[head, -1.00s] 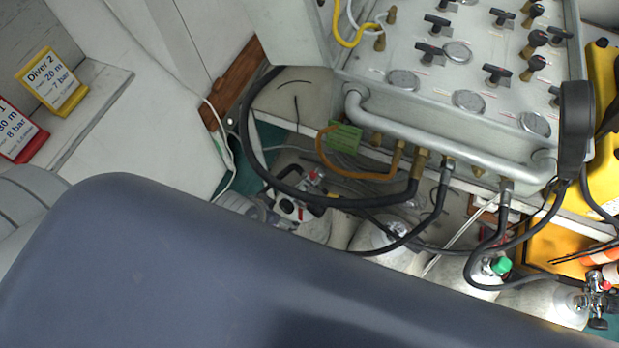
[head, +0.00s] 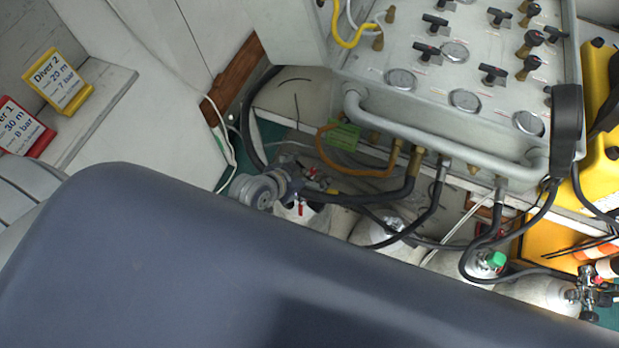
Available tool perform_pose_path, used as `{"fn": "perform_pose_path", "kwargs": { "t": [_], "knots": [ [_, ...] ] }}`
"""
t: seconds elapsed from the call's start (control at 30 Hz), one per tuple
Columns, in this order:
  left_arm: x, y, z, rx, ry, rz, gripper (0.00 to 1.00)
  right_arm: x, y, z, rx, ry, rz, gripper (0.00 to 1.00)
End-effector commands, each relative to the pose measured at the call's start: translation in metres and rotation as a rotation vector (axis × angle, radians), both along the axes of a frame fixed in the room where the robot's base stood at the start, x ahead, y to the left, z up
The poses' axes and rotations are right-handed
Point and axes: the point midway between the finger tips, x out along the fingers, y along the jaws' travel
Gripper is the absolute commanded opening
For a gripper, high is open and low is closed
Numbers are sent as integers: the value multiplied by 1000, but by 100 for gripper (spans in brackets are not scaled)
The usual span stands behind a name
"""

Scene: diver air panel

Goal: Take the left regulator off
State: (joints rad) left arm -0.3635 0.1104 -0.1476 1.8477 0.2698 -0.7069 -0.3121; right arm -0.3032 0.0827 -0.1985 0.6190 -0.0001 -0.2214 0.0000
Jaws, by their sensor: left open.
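The left regulator (head: 313,184), dark with red parts, sits at the top of the left grey cylinder (head: 296,216). It is small and partly covered, so I cannot tell how it is fastened. My left gripper (head: 294,178) is open beside its left side, with grey round wrist parts to the left. I cannot tell whether the fingers touch the regulator. A thick black hose (head: 375,197) runs from the panel's lower fittings toward the regulator. My own big blue-grey arm link hides the area below. My right gripper is not in view.
The grey air panel (head: 430,95) with gauges, black valve knobs and a front pipe rail (head: 440,145) overhangs the cylinders. Other cylinders (head: 383,232) stand to the right, one with a green cap (head: 496,260). An orange hose (head: 350,170) and black hoses crowd the space.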

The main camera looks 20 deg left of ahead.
Motion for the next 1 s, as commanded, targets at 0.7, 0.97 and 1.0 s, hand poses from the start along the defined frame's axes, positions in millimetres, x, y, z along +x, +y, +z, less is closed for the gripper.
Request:
{"fn": "perform_pose_path", "kwargs": {
  "t": [0.7, 0.97, 1.0],
  "knots": [
    [36, -17, -38, 1, 2, 1, 83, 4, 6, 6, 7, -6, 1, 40],
    [36, -17, -38, 1, 2, 1, 70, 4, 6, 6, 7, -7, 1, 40],
    [36, -17, -38, 1, 2, 1, 61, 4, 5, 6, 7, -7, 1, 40]
  ]
}}
